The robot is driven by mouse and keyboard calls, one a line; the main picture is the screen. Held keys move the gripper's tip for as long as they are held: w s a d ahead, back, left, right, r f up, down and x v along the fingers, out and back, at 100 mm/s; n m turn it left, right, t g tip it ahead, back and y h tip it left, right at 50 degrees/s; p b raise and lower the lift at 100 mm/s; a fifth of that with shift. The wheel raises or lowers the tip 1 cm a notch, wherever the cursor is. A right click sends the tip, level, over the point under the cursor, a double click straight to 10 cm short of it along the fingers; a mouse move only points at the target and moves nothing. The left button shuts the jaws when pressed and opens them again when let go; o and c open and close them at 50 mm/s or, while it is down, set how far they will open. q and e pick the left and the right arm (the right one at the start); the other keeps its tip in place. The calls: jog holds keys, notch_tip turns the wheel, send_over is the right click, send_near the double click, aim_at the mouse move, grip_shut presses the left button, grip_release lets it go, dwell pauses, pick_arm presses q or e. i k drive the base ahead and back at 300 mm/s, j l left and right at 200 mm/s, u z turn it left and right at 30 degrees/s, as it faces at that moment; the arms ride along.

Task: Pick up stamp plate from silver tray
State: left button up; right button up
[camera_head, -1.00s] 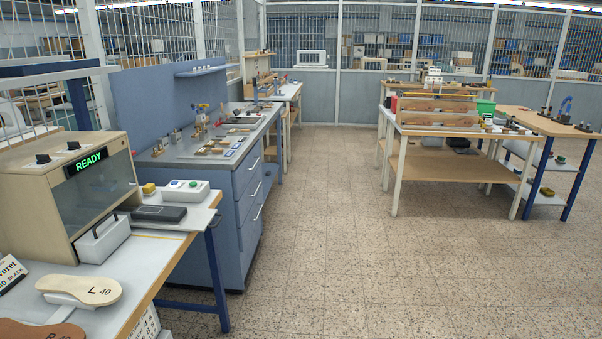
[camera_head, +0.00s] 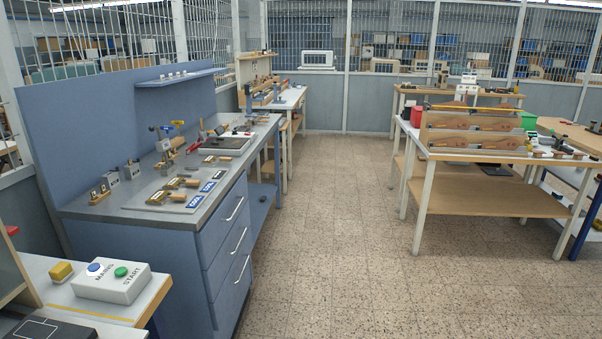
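A flat silver-grey tray (camera_head: 134,202) lies on the dark top of the blue drawer bench at left. Several small plates with wooden or brass-coloured handles lie on it, one near its front edge (camera_head: 160,198) and others farther back. They are too small to tell which is the stamp plate. Small blue labels (camera_head: 197,201) lie along the tray's right side. Neither of my grippers is in view.
The blue bench (camera_head: 200,240) has a tall back panel. A control box with buttons (camera_head: 110,281) sits on a nearer table at lower left. A wooden table with racks (camera_head: 480,195) stands at right. The tiled floor (camera_head: 330,250) between is clear.

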aim_at(209, 159)
jog(key=i+u, duration=0.1)
jog(key=i, duration=0.35)
jog(key=i+l+u, duration=0.15)
jog(key=i, duration=0.3)
jog(key=i+l+u, duration=0.1)
jog(key=i, duration=0.35)
jog(key=i+l+u, duration=0.1)
jog(key=i, duration=0.35)
